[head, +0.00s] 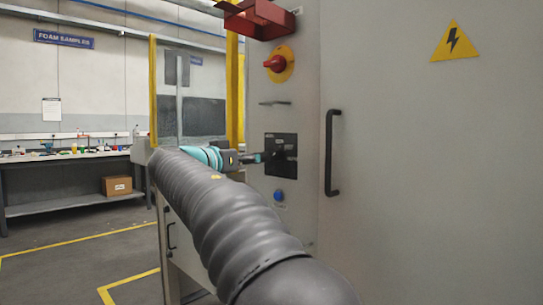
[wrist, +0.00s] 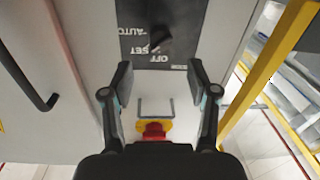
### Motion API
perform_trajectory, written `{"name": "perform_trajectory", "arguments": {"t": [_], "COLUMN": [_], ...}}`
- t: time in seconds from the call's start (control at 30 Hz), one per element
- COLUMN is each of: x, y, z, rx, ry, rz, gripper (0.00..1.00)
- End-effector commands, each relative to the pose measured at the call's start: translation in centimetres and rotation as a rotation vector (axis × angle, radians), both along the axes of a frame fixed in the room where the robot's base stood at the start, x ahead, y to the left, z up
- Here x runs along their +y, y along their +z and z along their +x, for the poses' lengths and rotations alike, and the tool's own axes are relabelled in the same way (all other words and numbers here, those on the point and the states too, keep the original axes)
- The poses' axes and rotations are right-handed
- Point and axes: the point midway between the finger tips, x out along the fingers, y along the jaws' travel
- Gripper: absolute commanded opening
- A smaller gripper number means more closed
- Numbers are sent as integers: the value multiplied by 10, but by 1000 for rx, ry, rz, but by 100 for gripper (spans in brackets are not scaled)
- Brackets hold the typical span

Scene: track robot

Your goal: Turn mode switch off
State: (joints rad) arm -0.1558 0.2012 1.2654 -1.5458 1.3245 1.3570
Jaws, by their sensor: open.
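The mode switch is a black plate (head: 286,143) with a dark knob on the grey cabinet front. In the wrist view the plate (wrist: 130,14) shows upside-down labels AUTO, SET and OFF beside the dark knob (wrist: 160,38). I cannot tell for sure which label the knob points to. My gripper (wrist: 161,76) is open and empty, its two fingers spread to either side below the knob in the wrist view. In the head view my gripper (head: 257,158) is just left of the plate, and partly overlaps its edge. No contact with the knob is visible.
A red rotary switch on a yellow disc (head: 288,70) and a small metal handle (head: 274,103) sit above the plate. A blue button (head: 278,196) is below it. A long black door handle (head: 331,150) stands to the right. Yellow posts (head: 235,85) rise on the left.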

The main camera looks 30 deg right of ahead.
Motion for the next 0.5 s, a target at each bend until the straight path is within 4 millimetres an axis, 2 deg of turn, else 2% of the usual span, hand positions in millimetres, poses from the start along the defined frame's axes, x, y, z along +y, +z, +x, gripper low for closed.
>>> {"name": "perform_trajectory", "arguments": {"t": [0.03, 0.2, 0.5], "x": [-11, -39, -67], "y": [1, 1, 0], "z": [4, 16, 29], "rx": [0, 2, 1], "ry": [-3, -2, 0], "rz": [0, 0, 1], "gripper": [59, 59, 59]}}
